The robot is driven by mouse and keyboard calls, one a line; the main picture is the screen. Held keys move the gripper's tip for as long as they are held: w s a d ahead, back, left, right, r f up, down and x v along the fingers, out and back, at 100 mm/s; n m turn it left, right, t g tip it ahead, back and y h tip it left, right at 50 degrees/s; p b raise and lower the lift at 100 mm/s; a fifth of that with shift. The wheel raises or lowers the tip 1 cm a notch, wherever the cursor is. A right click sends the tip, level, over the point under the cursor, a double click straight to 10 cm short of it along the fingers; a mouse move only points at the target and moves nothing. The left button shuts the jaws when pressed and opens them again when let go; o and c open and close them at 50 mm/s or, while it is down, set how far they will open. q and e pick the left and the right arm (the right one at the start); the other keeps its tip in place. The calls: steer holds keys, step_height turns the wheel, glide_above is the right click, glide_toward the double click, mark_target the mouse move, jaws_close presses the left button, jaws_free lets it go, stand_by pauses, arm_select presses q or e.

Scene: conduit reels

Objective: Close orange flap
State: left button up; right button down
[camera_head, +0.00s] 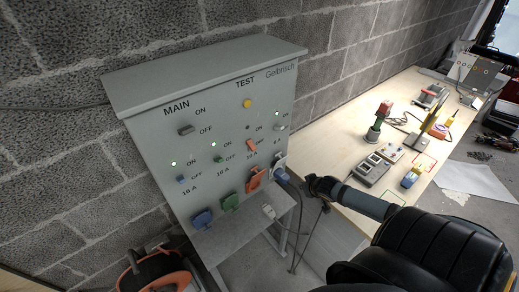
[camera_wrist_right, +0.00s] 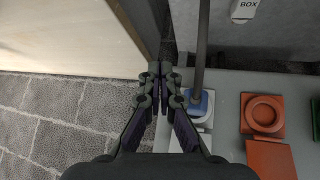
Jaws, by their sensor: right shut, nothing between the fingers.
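The orange flap (camera_wrist_right: 270,158) is open in the right wrist view. It lies beside its round orange socket (camera_wrist_right: 264,113), whose face is uncovered. In the head view the orange socket unit (camera_head: 255,184) sits low on the grey cabinet's front, between a green one and a grey one with a blue plug. My right gripper (camera_head: 311,182) is shut and empty, apart from the flap, to the right of the sockets. Its closed fingertips (camera_wrist_right: 160,72) show beside the plug's cable in the wrist view. My left gripper is not in view.
The blue plug (camera_wrist_right: 199,103) and its dark cable stand between my right gripper and the orange socket. A green socket (camera_head: 230,203) and a blue socket (camera_head: 202,218) are to the left. A wooden workbench (camera_head: 345,120) with tools is at right. A reel (camera_head: 155,270) stands bottom left.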

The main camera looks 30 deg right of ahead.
arm_select(q)
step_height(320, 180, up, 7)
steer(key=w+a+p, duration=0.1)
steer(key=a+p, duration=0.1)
steer(key=p, duration=0.2)
arm_select(e)
steer(key=w+a+r+n+y, duration=0.1)
steer(key=a+r+y, duration=0.1)
steer(key=a+r, duration=0.75)
steer(key=w+a+r+n+y, duration=0.1)
steer(key=a+r, duration=0.5)
steer(key=r, duration=0.6)
arm_select(q)
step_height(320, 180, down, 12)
steer(key=b, duration=1.1)
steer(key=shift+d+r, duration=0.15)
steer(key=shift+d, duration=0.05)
arm_select(e)
steer(key=shift+x, duration=5.15)
steer(key=shift+d, duration=0.1)
